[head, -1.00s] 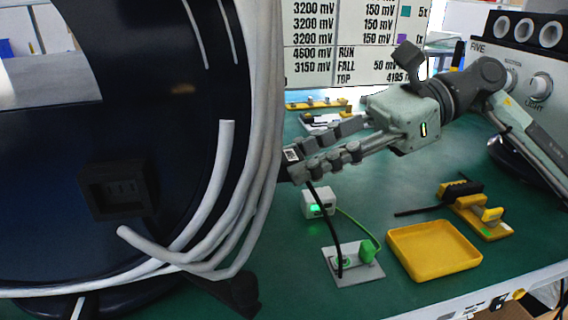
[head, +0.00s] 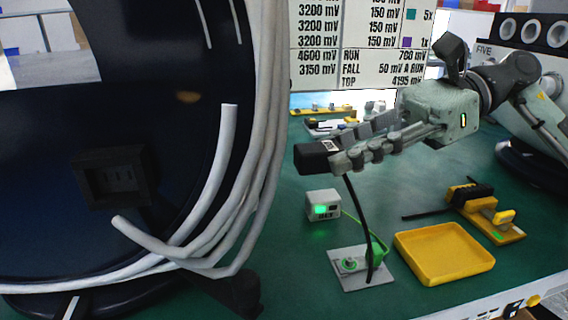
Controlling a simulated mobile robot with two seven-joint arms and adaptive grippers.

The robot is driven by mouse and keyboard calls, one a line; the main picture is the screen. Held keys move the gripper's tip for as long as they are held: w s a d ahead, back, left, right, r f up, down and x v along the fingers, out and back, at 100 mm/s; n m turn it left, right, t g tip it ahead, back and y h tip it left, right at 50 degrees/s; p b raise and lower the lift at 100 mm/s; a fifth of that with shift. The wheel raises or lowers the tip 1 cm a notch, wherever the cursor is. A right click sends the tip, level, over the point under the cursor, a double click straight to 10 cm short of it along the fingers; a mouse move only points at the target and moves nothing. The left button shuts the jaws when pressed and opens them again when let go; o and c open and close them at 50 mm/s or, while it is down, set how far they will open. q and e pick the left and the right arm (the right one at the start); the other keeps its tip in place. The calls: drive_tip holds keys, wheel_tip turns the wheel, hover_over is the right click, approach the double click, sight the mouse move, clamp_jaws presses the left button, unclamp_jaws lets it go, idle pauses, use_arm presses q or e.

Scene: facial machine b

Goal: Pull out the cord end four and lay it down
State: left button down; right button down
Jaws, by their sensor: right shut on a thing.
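My right gripper (head: 338,158) is shut at the middle of the view, with a dark block (head: 316,157) bearing a pale label at its tips. A black cord (head: 358,210) hangs down from the fingertips, slightly bent. Its lower end is over the right part of a small grey plate (head: 345,280), beside the plate's round socket (head: 350,264). I cannot tell whether that end touches the plate. A green part (head: 379,249) stands behind the cord and is partly hidden by it. My left gripper is not in view.
A yellow tray (head: 444,255) lies right of the plate and looks empty. Behind it is a yellow holder (head: 490,212) with a black part. A grey box with a green light (head: 323,205) stands behind the plate. A large dark reel with pale tubes (head: 228,140) fills the left.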

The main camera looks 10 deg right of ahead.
drive_tip(key=shift+d+b, duration=0.45)
drive_tip(key=shift+d, duration=0.45)
